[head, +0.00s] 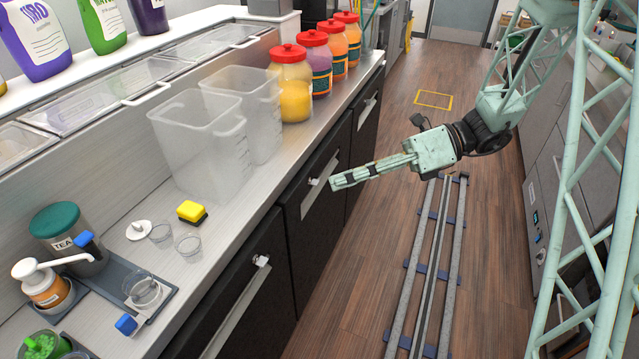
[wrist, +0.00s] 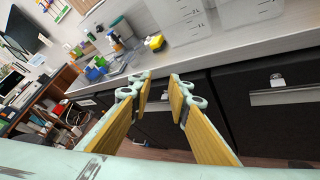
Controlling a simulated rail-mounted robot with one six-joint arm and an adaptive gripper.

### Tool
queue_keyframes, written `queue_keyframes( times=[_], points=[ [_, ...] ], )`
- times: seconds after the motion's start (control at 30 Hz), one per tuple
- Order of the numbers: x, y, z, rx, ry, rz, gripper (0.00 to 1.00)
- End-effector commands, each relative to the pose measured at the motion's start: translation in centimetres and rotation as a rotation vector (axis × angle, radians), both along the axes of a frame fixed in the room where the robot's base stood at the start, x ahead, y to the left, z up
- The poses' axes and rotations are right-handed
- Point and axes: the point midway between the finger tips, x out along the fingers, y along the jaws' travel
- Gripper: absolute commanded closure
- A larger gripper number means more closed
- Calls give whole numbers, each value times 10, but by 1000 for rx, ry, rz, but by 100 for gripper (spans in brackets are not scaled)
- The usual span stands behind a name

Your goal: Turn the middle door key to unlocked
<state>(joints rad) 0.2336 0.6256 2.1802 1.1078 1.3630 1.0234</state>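The middle door key (head: 313,182) is a small white piece near the top of the dark middle cabinet door, beside its pale handle. What looks like the same key shows at the right of the wrist view (wrist: 277,80), right of my fingers. It is too small to tell which way it is turned. My gripper (head: 334,183) is in the aisle in front of the doors, pointing toward the counter. In the wrist view its two fingers (wrist: 161,86) stand apart with nothing between them. It does not appear to touch the key.
The near door key (head: 262,261) sits on the neighbouring door. The counter above holds clear containers (head: 200,140), a yellow sponge (head: 192,211), red-lidded jars (head: 290,85) and a tea canister (head: 62,235). Floor rails (head: 432,265) run along the aisle, which is otherwise clear.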

Motion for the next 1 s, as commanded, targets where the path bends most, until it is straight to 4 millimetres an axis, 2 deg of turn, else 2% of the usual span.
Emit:
queue_keyframes(
  times=[0.47,1.0],
  points=[
    [63,-11,-51,131,276,-216,83],
    [124,-37,-127,287,578,-448,83]
  ],
)
